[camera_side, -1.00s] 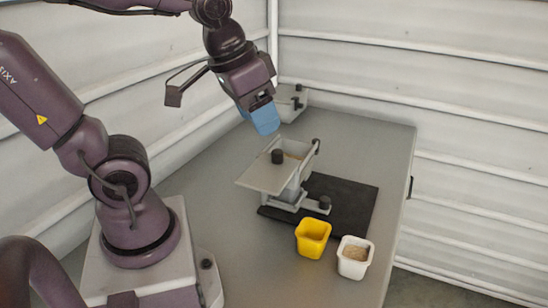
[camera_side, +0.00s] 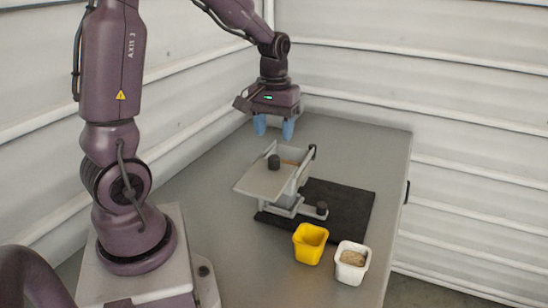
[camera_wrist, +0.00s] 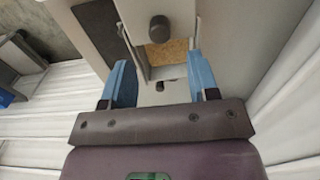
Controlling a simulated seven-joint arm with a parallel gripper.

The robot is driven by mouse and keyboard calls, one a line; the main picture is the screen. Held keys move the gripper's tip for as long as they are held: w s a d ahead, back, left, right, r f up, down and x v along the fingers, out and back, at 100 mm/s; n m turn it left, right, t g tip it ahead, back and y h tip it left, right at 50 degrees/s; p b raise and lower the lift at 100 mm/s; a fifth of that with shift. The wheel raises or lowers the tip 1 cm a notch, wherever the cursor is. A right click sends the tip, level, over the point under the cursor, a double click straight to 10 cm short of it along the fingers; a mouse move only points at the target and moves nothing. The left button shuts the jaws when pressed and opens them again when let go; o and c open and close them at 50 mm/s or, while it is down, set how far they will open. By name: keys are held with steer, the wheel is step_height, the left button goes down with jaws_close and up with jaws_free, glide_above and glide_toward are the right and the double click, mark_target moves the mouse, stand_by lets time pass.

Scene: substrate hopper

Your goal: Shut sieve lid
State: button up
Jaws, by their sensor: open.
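The grey hopper (camera_side: 291,190) stands on the dark mat. Its flat grey sieve lid (camera_side: 262,181) with a black knob (camera_side: 274,161) sits slid out toward the left, leaving part of the hopper's top uncovered. In the wrist view the lid (camera_wrist: 180,10) and its knob (camera_wrist: 160,28) are at the top, with brown substrate (camera_wrist: 167,53) showing in the opening. My gripper (camera_side: 274,131) is above and behind the hopper, pointing down, with its blue fingers apart and empty. In the wrist view my gripper (camera_wrist: 163,82) has its fingers on either side of the hopper's near end, apart from the knob.
A black mat (camera_side: 345,205) lies under the hopper. A yellow cup (camera_side: 310,244) and a white cup (camera_side: 351,263) with brown contents stand in front. A small black knob (camera_side: 321,208) is at the hopper's base. The table's left part is clear.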

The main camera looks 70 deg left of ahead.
mark_target(274, 157)
step_height(274, 157, down, 8)
steer(key=shift+r, duration=0.25)
